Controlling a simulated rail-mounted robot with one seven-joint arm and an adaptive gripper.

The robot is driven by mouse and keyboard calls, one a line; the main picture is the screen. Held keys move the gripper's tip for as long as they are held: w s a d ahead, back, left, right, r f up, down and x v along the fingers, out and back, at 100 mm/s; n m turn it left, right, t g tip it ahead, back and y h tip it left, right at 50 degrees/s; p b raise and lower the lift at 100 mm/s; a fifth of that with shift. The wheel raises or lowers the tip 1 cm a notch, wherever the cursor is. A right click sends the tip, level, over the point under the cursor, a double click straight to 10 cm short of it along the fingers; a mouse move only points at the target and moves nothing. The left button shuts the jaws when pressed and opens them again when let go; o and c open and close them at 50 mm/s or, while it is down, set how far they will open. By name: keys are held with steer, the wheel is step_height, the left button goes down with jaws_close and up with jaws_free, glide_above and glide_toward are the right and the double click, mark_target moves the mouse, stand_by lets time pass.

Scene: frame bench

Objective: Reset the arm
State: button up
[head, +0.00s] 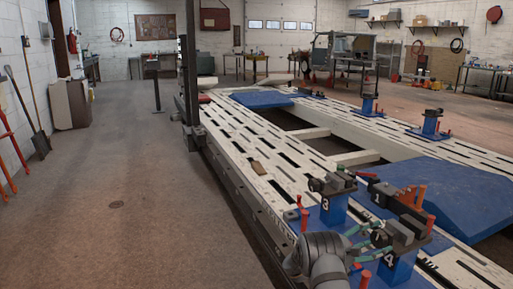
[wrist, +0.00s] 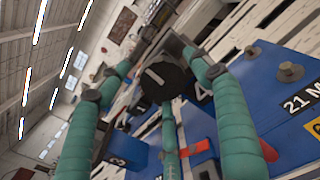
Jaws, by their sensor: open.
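My gripper (head: 366,241) is at the lower right of the head view, low over the near end of the frame bench (head: 250,150). Its teal fingers are spread beside the blue clamp stand marked 4 (head: 397,268). In the wrist view my gripper (wrist: 158,74) shows three teal fingers, open. A dark round end piece with a pale bar (wrist: 166,80) lies between or just beyond the fingertips; I cannot tell whether they touch it. Nothing is clearly held. My grey wrist hides part of the bench's near edge.
The blue stand marked 3 (head: 333,209) stands just beyond my gripper, with red-orange handles (head: 411,195) to the right. A blue ramp-like panel (head: 440,190) lies further right. A dark upright post (head: 188,80) stands at the bench's left side. The floor at left (head: 120,180) is clear.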

steer(key=shift+a, duration=0.1)
steer(key=v, duration=1.2)
steer(key=x, duration=0.8)
steer(key=b+x, duration=0.1)
steer(key=x, duration=0.3)
steer(key=shift+f, duration=0.3)
steer(key=m+b, duration=0.2)
steer(key=m, duration=0.1)
steer(key=m+b, duration=0.3)
steer(key=shift+s+d+f+b, duration=0.1)
steer(key=shift+d+f+b, duration=0.1)
steer(key=shift+b, duration=0.1)
steer(key=m+b, duration=0.5)
steer(key=shift+m, duration=0.3)
steer(key=m+b, duration=0.5)
steer(key=shift+s+f+m+b, duration=0.1)
steer(key=shift+m+b, duration=0.25)
steer(key=shift+m, duration=0.05)
steer(key=m, duration=0.1)
steer(key=m+b, duration=0.1)
steer(key=m, duration=0.1)
steer(key=m+b, duration=0.1)
steer(key=m, duration=0.1)
steer(key=shift+r, duration=0.3)
steer(key=shift+a+f, duration=0.1)
